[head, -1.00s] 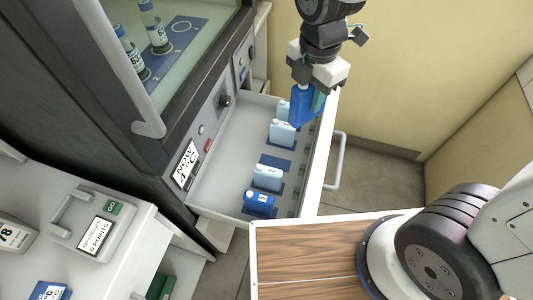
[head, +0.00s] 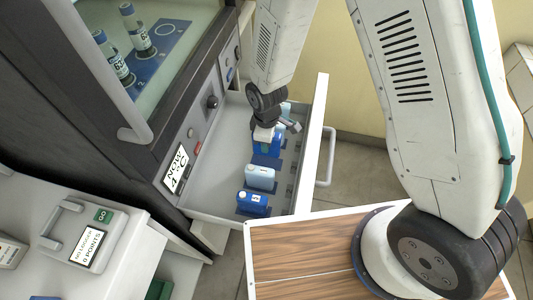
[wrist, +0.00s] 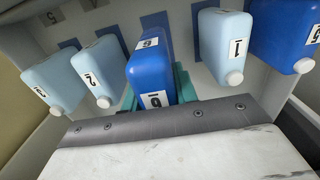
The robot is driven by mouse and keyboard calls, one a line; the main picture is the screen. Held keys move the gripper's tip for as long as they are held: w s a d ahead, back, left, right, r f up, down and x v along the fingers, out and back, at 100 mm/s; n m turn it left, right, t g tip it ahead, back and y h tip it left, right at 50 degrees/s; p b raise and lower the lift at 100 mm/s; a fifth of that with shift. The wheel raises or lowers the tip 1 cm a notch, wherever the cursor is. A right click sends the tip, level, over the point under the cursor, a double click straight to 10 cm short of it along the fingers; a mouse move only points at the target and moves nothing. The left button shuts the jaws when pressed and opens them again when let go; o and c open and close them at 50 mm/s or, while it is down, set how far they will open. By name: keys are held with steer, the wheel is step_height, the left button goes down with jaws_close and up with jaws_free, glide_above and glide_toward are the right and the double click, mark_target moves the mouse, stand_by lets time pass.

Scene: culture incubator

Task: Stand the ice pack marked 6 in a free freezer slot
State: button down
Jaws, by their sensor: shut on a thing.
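The dark blue ice pack marked 6 (wrist: 152,75) is upright between the teal fingers of my gripper (wrist: 155,90), which is shut on it. In the head view this pack (head: 266,147) is inside the open freezer drawer, at the dark blue slot mat (head: 266,162) in the middle of the row. I cannot tell whether its base touches the drawer floor. In the wrist view, light blue packs marked 2 (wrist: 97,72) and 3 (wrist: 53,84) stand to its left. A light blue pack marked 1 (wrist: 223,45) and a dark blue pack marked 5 (wrist: 288,35) stand to its right.
The drawer's front wall (head: 312,140) and handle (head: 331,155) stick out to the right. The light blue pack (head: 260,177) and dark blue pack (head: 252,204) are close on the near side. A wooden top (head: 305,250) lies in front. The drawer's left floor (head: 228,150) is clear.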

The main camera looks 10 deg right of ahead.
steer(key=shift+f, duration=2.95)
steer(key=shift+f, duration=0.1)
steer(key=shift+f, duration=0.1)
steer(key=c, duration=1.1)
jaws_free()
